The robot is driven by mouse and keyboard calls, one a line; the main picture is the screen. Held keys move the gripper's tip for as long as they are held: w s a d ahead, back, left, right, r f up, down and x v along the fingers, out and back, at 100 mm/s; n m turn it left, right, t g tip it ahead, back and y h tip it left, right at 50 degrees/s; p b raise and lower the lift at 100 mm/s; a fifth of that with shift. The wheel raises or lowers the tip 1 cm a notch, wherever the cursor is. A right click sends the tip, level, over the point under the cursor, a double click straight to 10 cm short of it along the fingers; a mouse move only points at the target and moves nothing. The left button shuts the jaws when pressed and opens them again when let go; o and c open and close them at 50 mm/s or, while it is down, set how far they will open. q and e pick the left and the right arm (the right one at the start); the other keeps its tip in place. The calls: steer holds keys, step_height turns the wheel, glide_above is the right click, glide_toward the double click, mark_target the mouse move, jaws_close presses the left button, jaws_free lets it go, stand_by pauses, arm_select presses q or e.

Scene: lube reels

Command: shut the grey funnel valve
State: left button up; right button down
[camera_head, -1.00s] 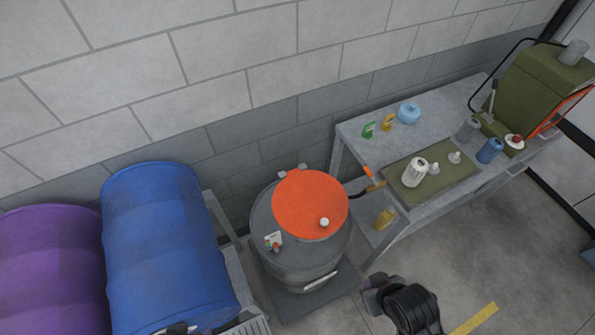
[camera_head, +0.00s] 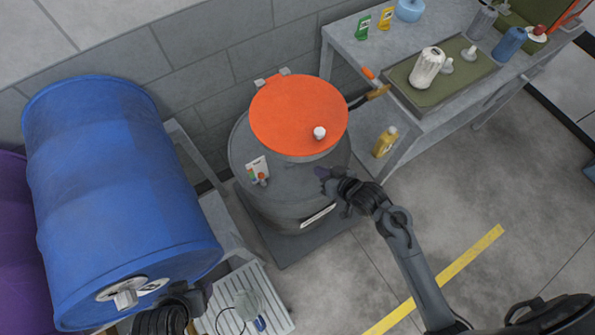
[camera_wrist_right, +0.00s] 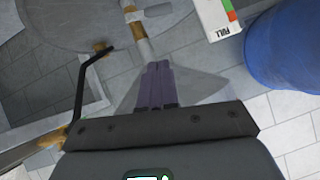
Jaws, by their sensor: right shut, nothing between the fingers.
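The grey drum (camera_head: 285,205) has an orange round top (camera_head: 295,115) with a white knob (camera_head: 319,133). A black pipe with a brass fitting (camera_head: 378,92) and an orange-tipped part (camera_head: 368,73) sticks out at its right. I cannot tell for certain which part is the grey funnel valve. In the right wrist view a bent black rod (camera_wrist_right: 83,85) joins brass pieces, and a white-and-brass pipe (camera_wrist_right: 140,35) lies beyond my fingertips. My right gripper (camera_head: 325,174) is shut and empty at the drum's front right; its purple fingers (camera_wrist_right: 158,87) are together. My left gripper (camera_head: 182,318) is partly hidden.
A blue drum (camera_head: 110,190) lies on a rack at left, beside a purple one (camera_head: 20,260). A clear container (camera_head: 248,302) sits on a slatted tray. A bench (camera_head: 430,140) with bottles stands at right. Floor at right is mostly free.

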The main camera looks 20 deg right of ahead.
steer(key=w, duration=0.1)
steer(key=b, duration=0.3)
glide_above(296, 162)
steer(key=s, duration=0.3)
step_height(296, 162, down, 6)
arm_select(q)
step_height(296, 162, down, 4)
steer(key=shift+f, duration=0.2)
arm_select(e)
steer(key=f, duration=0.3)
steer(key=shift+w+f, duration=0.35)
arm_select(q)
steer(key=shift+f+b, duration=0.1)
steer(key=shift+b, duration=0.2)
arm_select(e)
steer(key=shift+f, duration=0.1)
